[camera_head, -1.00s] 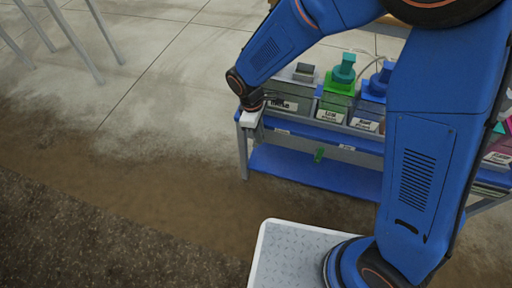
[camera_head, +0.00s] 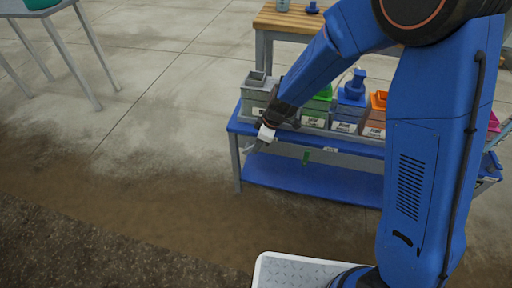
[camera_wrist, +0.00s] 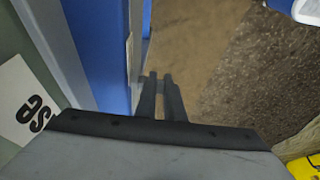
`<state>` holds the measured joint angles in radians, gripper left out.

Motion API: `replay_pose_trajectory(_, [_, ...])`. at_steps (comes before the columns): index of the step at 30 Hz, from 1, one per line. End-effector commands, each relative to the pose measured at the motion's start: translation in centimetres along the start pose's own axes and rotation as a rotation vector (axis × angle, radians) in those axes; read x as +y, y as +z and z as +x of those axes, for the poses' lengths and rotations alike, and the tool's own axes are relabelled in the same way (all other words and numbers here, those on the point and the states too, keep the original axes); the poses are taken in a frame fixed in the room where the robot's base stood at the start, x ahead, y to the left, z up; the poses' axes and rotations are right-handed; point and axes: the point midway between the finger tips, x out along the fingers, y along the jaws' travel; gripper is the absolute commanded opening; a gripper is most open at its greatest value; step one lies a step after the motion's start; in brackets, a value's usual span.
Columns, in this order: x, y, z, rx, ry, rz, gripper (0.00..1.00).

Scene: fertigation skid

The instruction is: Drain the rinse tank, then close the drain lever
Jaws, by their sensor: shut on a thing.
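The grey rinse tank (camera_head: 257,95) stands at the left end of the blue skid. Part of its white label (camera_wrist: 25,100) shows at the left of the wrist view, with the letters "se". My gripper (camera_head: 254,149) is at the skid's front edge, below and in front of this tank, pointing down. In the wrist view its two dark fingers (camera_wrist: 161,78) are close together beside the blue edge, shut on the drain lever. The lever itself is hard to make out between the fingers. The inside of the tank and its liquid level are not visible.
Green (camera_head: 317,114), blue (camera_head: 349,112) and orange (camera_head: 375,120) tanks stand to the right. A green lever (camera_head: 306,157) hangs below the top shelf. The lower blue shelf (camera_head: 315,181) is empty. A wooden bench (camera_head: 285,21) is behind; open floor lies left.

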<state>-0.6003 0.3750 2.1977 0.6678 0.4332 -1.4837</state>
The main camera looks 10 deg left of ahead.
Motion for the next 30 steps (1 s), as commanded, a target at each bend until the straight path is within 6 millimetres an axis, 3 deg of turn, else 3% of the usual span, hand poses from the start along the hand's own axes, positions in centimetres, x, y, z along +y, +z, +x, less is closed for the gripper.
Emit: replay_pose_trajectory(30, [0.1, 1.3, 1.1, 0.308, -0.001, 0.002, 0.0])
